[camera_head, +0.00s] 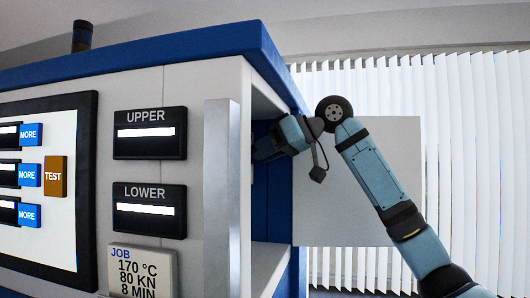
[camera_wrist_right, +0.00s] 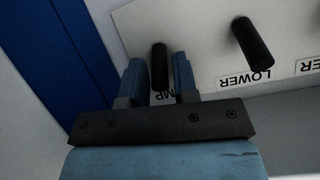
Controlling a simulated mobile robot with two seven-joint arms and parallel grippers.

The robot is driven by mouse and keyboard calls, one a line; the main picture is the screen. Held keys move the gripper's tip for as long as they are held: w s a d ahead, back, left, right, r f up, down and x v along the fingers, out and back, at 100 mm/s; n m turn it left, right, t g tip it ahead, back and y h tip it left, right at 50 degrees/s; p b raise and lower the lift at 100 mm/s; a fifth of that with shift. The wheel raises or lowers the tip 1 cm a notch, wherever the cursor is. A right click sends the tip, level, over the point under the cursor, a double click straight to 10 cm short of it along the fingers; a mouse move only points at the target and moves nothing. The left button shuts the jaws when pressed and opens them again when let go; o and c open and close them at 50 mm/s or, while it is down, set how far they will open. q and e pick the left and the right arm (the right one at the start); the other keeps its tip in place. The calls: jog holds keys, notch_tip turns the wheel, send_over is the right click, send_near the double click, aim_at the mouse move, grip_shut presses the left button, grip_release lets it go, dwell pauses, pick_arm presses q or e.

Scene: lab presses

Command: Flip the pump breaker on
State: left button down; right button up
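The pump breaker (camera_wrist_right: 159,62) is a black lever on a pale panel in the right wrist view. Its label is partly covered and only "MP" can be read. My right gripper (camera_wrist_right: 159,82) is open, with one finger on each side of this lever. Gaps show beside the lever, and contact cannot be made out. In the head view my right arm (camera_head: 375,175) reaches into the open side bay of the press, and the fingertips and breaker are hidden there. Whether the lever is on or off cannot be told. My left gripper is not in view.
A second black lever (camera_wrist_right: 252,43), labelled LOWER, stands right of the pump breaker, with another label cut off beyond. A blue wall (camera_wrist_right: 55,50) lies at the left. In the head view are the UPPER display (camera_head: 150,117), LOWER display (camera_head: 149,192) and silver bar (camera_head: 220,200).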

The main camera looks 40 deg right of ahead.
jog(key=b+v, duration=0.3)
jog(key=v, duration=1.1)
jog(key=shift+a, duration=0.1)
